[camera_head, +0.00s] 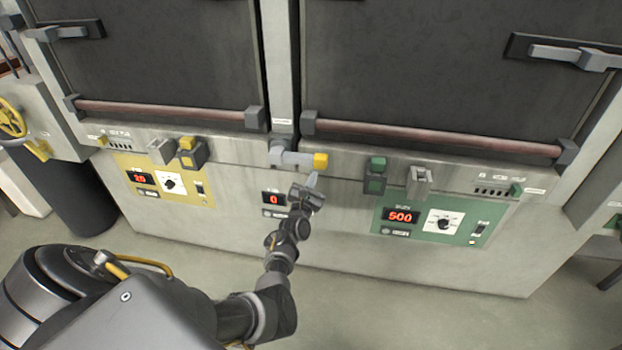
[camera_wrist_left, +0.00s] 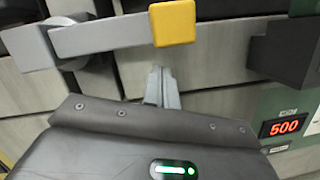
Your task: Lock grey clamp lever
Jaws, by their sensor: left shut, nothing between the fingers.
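The grey clamp lever (camera_head: 297,158) is on the front panel between the two dark doors, lying roughly level. Its pivot is at the left and its yellow end block (camera_head: 320,160) is at the right. In the left wrist view the lever (camera_wrist_left: 100,38) crosses the top, with the yellow block (camera_wrist_left: 173,22) above the fingers. My left gripper (camera_head: 312,178) is shut and empty, just below the yellow end. Its closed fingertips also show in the left wrist view (camera_wrist_left: 160,74); whether they touch the lever I cannot tell. My right gripper is not in view.
A yellow control panel (camera_head: 155,193) is at left and a green panel (camera_head: 480,218) reading 500 at right. A centre display (camera_head: 273,199) reads 0. A green block (camera_head: 376,176) and grey bracket (camera_head: 419,182) protrude right of the lever. Red-brown bars (camera_head: 430,141) run below the doors.

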